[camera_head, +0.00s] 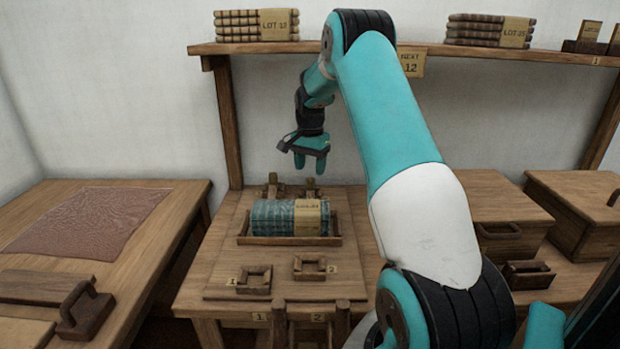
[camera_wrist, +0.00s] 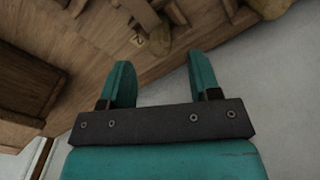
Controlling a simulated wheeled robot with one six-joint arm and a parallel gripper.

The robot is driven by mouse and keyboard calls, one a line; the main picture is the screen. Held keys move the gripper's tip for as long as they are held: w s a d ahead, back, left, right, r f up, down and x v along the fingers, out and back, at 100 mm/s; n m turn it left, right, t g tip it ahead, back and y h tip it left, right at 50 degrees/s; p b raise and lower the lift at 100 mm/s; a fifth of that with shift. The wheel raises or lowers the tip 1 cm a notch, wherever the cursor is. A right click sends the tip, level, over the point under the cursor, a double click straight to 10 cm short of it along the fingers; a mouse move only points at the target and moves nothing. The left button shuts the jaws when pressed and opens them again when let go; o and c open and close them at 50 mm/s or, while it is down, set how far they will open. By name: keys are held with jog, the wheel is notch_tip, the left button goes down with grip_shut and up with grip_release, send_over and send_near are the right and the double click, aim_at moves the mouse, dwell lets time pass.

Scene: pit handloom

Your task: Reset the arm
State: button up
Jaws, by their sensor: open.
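My gripper (camera_head: 310,162) hangs from my teal arm above the back of the middle table, in front of the wall. In the wrist view its two teal fingers (camera_wrist: 162,85) stand apart with nothing between them. A teal bundle of folded cloth (camera_head: 285,217) with a tan label lies in a wooden tray (camera_head: 288,241) on the table, below and in front of my gripper. The bundle is apart from the fingers.
Wooden square frames marked 1 (camera_head: 254,279) and 2 (camera_head: 309,268) sit at the table's front. A shelf (camera_head: 270,47) with labelled bundles runs behind. A left table bears a reddish cloth (camera_head: 88,222). Lidded wooden boxes (camera_head: 497,222) stand right.

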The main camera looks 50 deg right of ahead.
jog(key=shift+r, duration=0.75)
jog(key=shift+a, duration=0.1)
jog(key=s+a+r+n, duration=0.1)
jog(key=a+n, duration=0.1)
jog(key=a, duration=0.4)
jog(key=s+a+n+t, duration=0.1)
jog(key=a+n, duration=0.2)
jog(key=a, duration=0.3)
jog(key=s+a+r+n, duration=0.1)
jog(key=s+a+n, duration=0.1)
jog(key=a, duration=0.4)
jog(key=shift+a+r+n, duration=0.3)
jog(key=shift+a+n, duration=0.1)
jog(key=shift+n, duration=0.1)
jog(key=s+a+f+n+t, duration=0.1)
jog(key=s+a+n+t, duration=0.1)
jog(key=s+a+n, duration=0.85)
jog(key=s+a+r+n+g+y+p, duration=0.3)
jog(key=s+a+r+n+y+p, duration=0.1)
jog(key=s+a+r+p, duration=0.6)
jog(key=s+a+r, duration=0.3)
jog(key=a+r, duration=0.3)
jog(key=r, duration=0.2)
jog(key=shift+a, duration=0.25)
